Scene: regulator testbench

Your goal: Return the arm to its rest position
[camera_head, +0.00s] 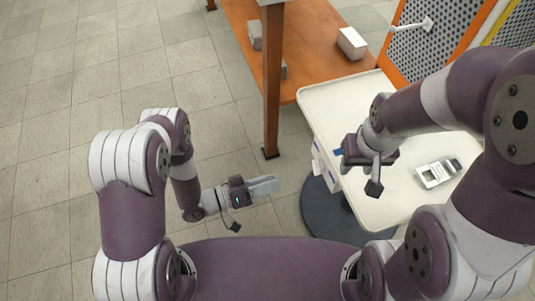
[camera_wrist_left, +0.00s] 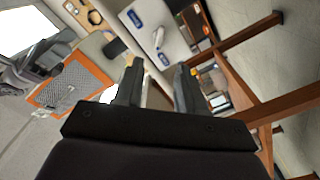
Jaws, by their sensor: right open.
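My left gripper (camera_head: 264,186) is held low over the tiled floor, left of the white table, with nothing near its fingers. In the left wrist view its two fingers (camera_wrist_left: 159,85) stand apart with nothing gripped between them. My right arm reaches in from the right over the white table (camera_head: 398,204). My right gripper (camera_head: 342,153) is at the table's left edge, open, its fingers mostly hidden by the wrist. I cannot tell whether it touches the table.
A grey-white handheld device (camera_head: 438,173) lies on the white table. An orange-brown workbench (camera_head: 325,72) with a thick post (camera_head: 272,85) stands behind, bearing a white box (camera_head: 351,43). A perforated orange-framed panel (camera_head: 440,38) is at the back right. Floor at left is clear.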

